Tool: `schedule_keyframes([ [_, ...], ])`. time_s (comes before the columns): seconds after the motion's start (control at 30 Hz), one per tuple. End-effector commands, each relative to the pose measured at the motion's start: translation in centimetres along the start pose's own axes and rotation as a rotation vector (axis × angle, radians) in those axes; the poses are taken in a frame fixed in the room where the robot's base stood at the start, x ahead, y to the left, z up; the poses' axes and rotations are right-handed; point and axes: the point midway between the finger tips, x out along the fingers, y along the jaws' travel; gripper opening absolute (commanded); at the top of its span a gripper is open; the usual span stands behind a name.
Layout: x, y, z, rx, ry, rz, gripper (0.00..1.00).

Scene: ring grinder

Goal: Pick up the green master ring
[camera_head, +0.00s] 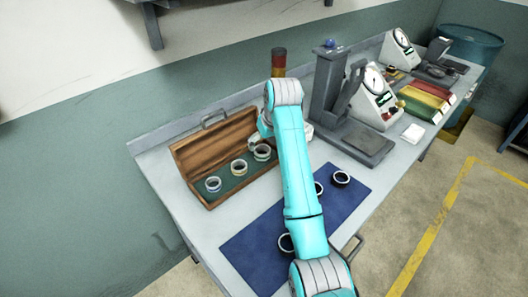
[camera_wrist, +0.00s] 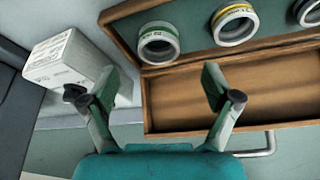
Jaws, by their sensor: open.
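The green master ring (camera_wrist: 158,43) is a pale metal ring with a green band. It lies in the wooden case (camera_wrist: 155,125), on the case's green floor, in the wrist view. In the head view the green ring (camera_head: 262,152) is the ring nearest my arm, its band hard to make out. My gripper (camera_wrist: 160,88) is open and empty, its two fingers apart over the case edge; the ring shows beyond the gap between them. In the head view my arm hides most of the gripper.
A yellow-banded ring (camera_wrist: 235,23) and another ring (camera_wrist: 308,10), partly cut off, lie in the same case. A white box (camera_wrist: 62,62) stands close beside the left finger. A grey gauge stand (camera_head: 330,95) is right of my arm. Dark rings (camera_head: 341,178) lie on a blue mat (camera_head: 255,250).

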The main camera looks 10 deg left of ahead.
Motion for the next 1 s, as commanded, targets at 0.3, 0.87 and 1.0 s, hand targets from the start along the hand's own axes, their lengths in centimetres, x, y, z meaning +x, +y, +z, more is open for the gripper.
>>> schedule_keyframes([
  [0.3, 2.6, 0.1, -0.1, 0.000, -0.002, 0.000, 0.88],
  [0.87, 6.3, 0.3, -0.3, 0.000, 0.001, 0.000, 0.88],
  [1.0, 6.2, 0.4, -0.3, 0.000, 0.001, 0.000, 0.56],
])
